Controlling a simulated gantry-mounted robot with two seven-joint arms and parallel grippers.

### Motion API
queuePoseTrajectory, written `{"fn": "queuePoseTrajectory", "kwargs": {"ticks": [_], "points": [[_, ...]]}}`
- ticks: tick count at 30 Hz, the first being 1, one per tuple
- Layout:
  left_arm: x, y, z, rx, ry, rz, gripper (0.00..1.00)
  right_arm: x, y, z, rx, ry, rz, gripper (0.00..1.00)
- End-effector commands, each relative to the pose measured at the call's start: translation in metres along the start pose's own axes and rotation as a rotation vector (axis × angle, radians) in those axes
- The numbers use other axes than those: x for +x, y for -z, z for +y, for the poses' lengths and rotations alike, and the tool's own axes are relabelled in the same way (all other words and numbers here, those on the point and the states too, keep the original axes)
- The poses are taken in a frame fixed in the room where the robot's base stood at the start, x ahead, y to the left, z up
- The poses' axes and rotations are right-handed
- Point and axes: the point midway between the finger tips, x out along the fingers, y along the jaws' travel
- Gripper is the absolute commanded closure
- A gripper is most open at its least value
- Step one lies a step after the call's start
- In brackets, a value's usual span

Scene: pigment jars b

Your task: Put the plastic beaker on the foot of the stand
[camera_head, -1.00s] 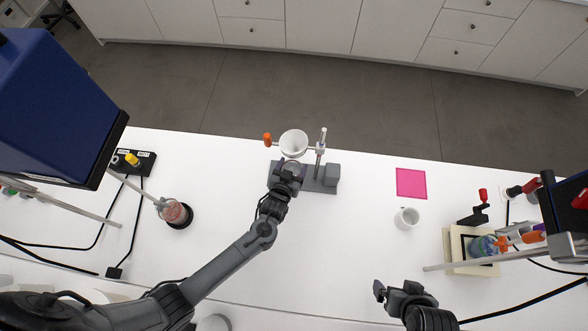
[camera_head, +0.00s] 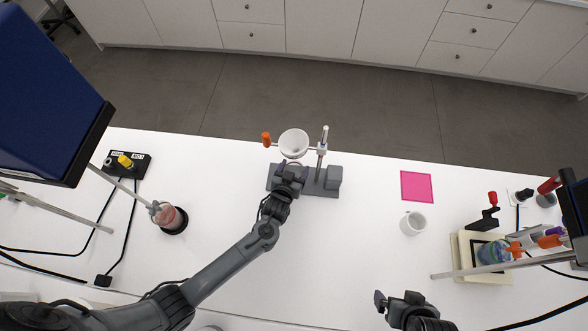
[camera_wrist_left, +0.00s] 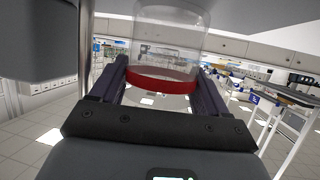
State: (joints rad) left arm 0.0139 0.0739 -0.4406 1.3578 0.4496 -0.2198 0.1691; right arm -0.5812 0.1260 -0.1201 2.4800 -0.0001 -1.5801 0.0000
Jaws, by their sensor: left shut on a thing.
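My left gripper (camera_head: 291,172) is shut on the clear plastic beaker, seen in the left wrist view (camera_wrist_left: 172,40) with a red band between the fingers. In the head view the beaker (camera_head: 292,160) is mostly hidden by the funnel above and my gripper. The stand has a grey foot (camera_head: 320,192), an upright rod (camera_head: 322,152) and a clamp bar with an orange knob. A white funnel (camera_head: 293,142) hangs over the left part of the foot. The beaker is over or at that part; whether it touches the foot is hidden. My right gripper (camera_head: 397,303) is open and empty at the lower right.
A white mug (camera_head: 412,223) stands right of the stand, below a pink square (camera_head: 417,187). A flask with reddish contents (camera_head: 169,218) and a black switch box (camera_head: 129,164) are at left. Cluttered equipment stands at right. The table's middle is clear.

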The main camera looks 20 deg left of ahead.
Motion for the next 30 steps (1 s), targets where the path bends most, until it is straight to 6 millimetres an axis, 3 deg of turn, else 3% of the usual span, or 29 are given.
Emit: {"fn": "queuePoseTrajectory", "kwargs": {"ticks": [4,5,9,20,30], "points": [[0.002,-0.004,0.0,0.0,0.0,0.0,0.54,0.003,-0.001,0.0,0.0,0.0,0.001,0.02],[0.001,-0.003,0.0,0.0,0.0,0.0,0.2,0.002,-0.001,0.0,0.0,0.0,0.0,0.02],[0.001,-0.003,0.0,0.0,0.0,0.0,0.0,0.002,0.0,0.0,0.0,0.0,0.001,0.02],[-0.003,0.002,0.0,0.0,0.0,-0.001,0.0,-0.004,0.002,-0.002,0.007,0.006,0.002,0.02],[-0.046,0.005,0.0,0.0,-0.001,-0.004,0.0,-0.042,0.015,0.0,0.009,0.007,0.003,0.02]]}}
